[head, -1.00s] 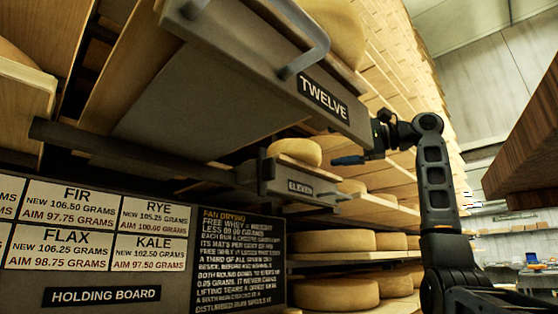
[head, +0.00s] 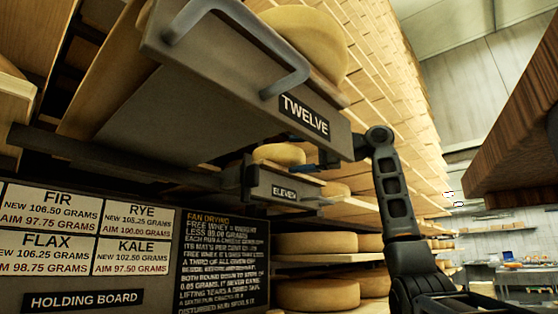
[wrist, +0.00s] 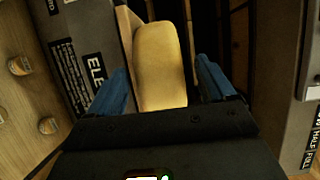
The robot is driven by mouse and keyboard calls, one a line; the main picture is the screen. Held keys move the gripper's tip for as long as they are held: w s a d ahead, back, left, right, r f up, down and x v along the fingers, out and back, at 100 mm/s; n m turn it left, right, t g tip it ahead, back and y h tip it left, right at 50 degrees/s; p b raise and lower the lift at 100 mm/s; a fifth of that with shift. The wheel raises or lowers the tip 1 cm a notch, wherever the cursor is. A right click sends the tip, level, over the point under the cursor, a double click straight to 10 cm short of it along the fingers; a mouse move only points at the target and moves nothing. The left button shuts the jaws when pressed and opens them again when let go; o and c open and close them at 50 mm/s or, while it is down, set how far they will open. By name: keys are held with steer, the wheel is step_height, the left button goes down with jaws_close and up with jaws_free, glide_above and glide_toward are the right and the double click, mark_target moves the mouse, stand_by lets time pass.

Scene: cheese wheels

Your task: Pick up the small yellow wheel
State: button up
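The small yellow wheel (head: 280,154) sits on the pulled-out board marked ELEVEN (head: 287,192), under the larger drawer marked TWELVE. In the wrist view the wheel (wrist: 160,65) stands between the two blue fingers of my gripper (wrist: 163,80). A gap shows on each side, so the gripper is open around it and not closed on it. The wheel's lower part is hidden in the head view.
The drawer TWELVE (head: 240,88), with a large wheel (head: 310,40) on it, hangs close above my arm. Shelves with big wheels (head: 315,294) stand below. The holding board (head: 90,250) is lower left. A dark wooden edge (head: 520,120) juts in at right.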

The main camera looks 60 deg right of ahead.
steer(key=shift+w+d, duration=0.25)
steer(key=c, duration=1.5)
steer(key=shift+r, duration=0.2)
jaws_close()
